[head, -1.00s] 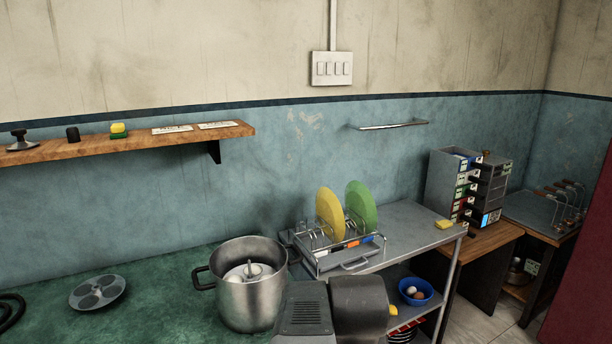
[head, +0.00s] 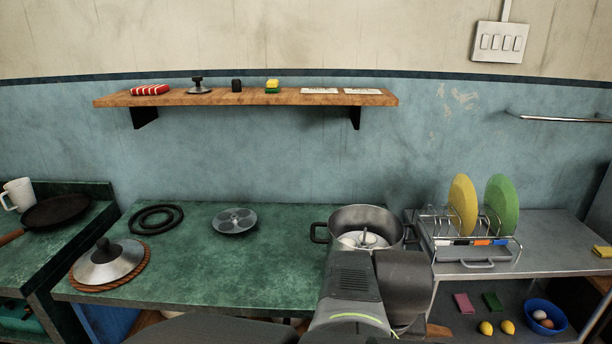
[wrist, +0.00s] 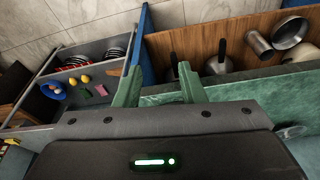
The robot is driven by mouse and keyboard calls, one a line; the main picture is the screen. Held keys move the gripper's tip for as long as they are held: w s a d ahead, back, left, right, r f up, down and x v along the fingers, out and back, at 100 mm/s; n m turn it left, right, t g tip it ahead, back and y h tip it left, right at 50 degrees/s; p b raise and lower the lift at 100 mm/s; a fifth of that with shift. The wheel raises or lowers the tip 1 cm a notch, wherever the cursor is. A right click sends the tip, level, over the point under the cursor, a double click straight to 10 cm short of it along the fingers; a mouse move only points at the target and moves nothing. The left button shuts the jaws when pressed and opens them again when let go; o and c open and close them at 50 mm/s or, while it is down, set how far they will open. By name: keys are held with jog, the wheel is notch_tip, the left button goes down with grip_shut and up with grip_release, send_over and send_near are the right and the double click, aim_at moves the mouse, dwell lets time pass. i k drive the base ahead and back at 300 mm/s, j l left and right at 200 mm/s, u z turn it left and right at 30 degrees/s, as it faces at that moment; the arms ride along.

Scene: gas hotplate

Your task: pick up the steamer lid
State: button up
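A silver domed lid with a black knob, which I take for the steamer lid (head: 107,264), rests on a woven ring mat (head: 78,285) at the left end of the green counter in the head view. The tall steel pot (head: 342,219) stands without a lid at the counter's right, with a white insert inside. My gripper (wrist: 159,68) shows in the wrist view with its two green fingers apart and nothing between them. It is away from the lid, which I cannot make out in the wrist view. My arm hides part of the pot in the head view.
A dark pan (head: 56,211) and white mug sit farther left. A dish rack (head: 470,250) stands right of the pot. The counter's front middle is clear. A wooden shelf (head: 180,98) hangs above.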

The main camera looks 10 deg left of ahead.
aim_at(109, 261)
jog(key=u, duration=1.75)
